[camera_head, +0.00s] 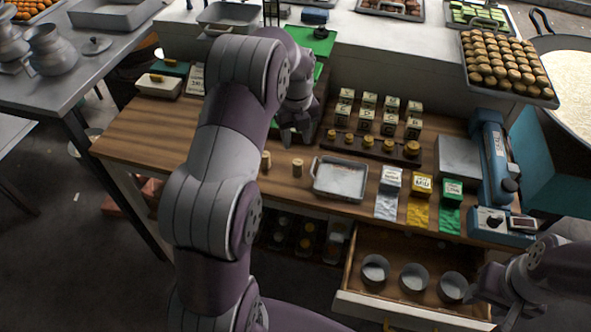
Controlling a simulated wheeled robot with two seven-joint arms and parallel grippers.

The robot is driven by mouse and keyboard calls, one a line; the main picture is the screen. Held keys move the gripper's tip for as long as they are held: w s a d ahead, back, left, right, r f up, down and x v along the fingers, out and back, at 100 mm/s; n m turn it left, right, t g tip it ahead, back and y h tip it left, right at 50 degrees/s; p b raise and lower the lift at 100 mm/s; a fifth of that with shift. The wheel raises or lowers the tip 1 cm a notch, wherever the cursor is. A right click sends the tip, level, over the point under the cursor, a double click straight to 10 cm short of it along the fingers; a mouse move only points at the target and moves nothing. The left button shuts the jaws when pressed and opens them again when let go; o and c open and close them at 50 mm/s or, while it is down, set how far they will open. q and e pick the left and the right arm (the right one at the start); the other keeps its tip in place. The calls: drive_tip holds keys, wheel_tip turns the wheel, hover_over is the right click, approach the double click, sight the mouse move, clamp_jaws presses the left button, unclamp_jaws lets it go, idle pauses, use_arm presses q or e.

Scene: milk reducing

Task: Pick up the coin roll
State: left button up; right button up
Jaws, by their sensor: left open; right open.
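Two small tan cylinders that look like coin rolls stand upright on the wooden counter. One coin roll (297,168) is left of a metal tray; the other (265,161) is further left, partly hidden by my arm. My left gripper (297,139) points down above and behind them, apart from both. It is open with nothing seen between its fingers. My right gripper (492,302) is at the lower right beside the open drawer, open, its fingers partly cut off by the frame's bottom edge.
The shallow metal tray (340,178) is right of the rolls. Several small labelled boxes (366,121) and a row of brass weights (367,143) stand behind it. A blue scale (493,160) is at the right. An open drawer (352,279) holds three round cups.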

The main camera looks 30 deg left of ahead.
use_arm(q)
drive_tip(key=p, duration=0.1)
hover_over(298, 162)
drive_tip(key=f, duration=0.4)
drive_tip(key=shift+w+d+f, duration=0.15)
drive_tip(key=shift+w+f, duration=0.1)
drive_tip(key=shift+f, duration=0.05)
drive_tip(key=f+p, duration=0.1)
drive_tip(key=f, duration=0.1)
drive_tip(key=s+f+p, duration=0.1)
drive_tip(key=f, duration=0.1)
drive_tip(key=shift+a, duration=0.2)
drive_tip(key=shift+f, duration=0.3)
drive_tip(key=shift+w+f, duration=0.25)
drive_tip(key=shift+w, duration=0.05)
drive_tip(key=shift+s+r, duration=0.1)
drive_tip(key=c, duration=0.8)
use_arm(e)
drive_tip(key=r, duration=0.1)
drive_tip(key=w+r, duration=0.1)
drive_tip(key=r, duration=0.1)
drive_tip(key=shift+d+r, duration=0.1)
drive_tip(key=shift+r, duration=0.1)
